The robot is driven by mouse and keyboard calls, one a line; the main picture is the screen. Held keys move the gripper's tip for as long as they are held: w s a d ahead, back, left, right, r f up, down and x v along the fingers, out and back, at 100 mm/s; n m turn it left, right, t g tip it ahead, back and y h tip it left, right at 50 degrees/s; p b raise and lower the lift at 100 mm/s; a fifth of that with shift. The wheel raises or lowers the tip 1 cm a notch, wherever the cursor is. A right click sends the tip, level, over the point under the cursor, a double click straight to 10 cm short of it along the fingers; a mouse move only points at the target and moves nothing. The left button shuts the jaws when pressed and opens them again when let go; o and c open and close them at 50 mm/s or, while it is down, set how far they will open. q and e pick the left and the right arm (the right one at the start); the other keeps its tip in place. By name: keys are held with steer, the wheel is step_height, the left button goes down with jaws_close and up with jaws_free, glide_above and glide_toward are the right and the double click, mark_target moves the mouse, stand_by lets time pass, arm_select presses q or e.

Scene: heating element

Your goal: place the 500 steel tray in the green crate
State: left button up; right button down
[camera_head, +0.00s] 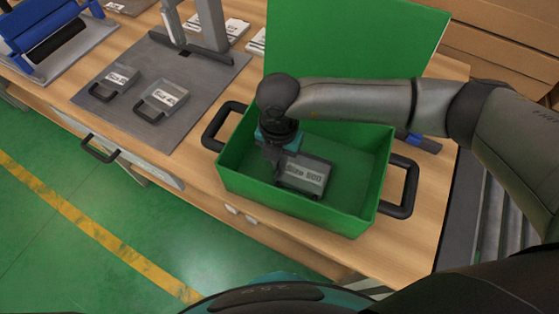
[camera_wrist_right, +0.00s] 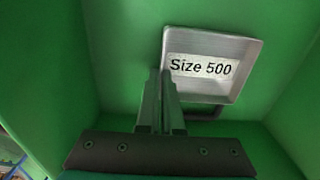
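The 500 steel tray (camera_head: 304,176) is a grey, shallow tray with a "Size 500" label. It is inside the green crate (camera_head: 290,209), label up, and also shows in the right wrist view (camera_wrist_right: 205,88) with its dark handle at the lower edge. My right gripper (camera_head: 274,160) reaches down into the crate at the tray's left side. In the right wrist view its fingers (camera_wrist_right: 161,74) are close together at the tray's left wall and look shut on it. Whether the tray touches the crate floor is unclear. My left gripper is not in view.
The crate's green lid (camera_head: 350,40) stands open behind it, and black handles (camera_head: 401,187) stick out at both ends. Two smaller labelled trays (camera_head: 162,99) lie on a grey plate (camera_head: 205,78) to the left. A blue device (camera_head: 45,30) stands far left.

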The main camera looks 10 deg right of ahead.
steer(key=c, duration=1.1)
jaws_free()
steer(key=shift+f, duration=0.1)
steer(key=shift+r, duration=0.2)
step_height(320, 180, up, 12)
steer(key=shift+f+p, duration=0.1)
steer(key=shift+p, duration=0.8)
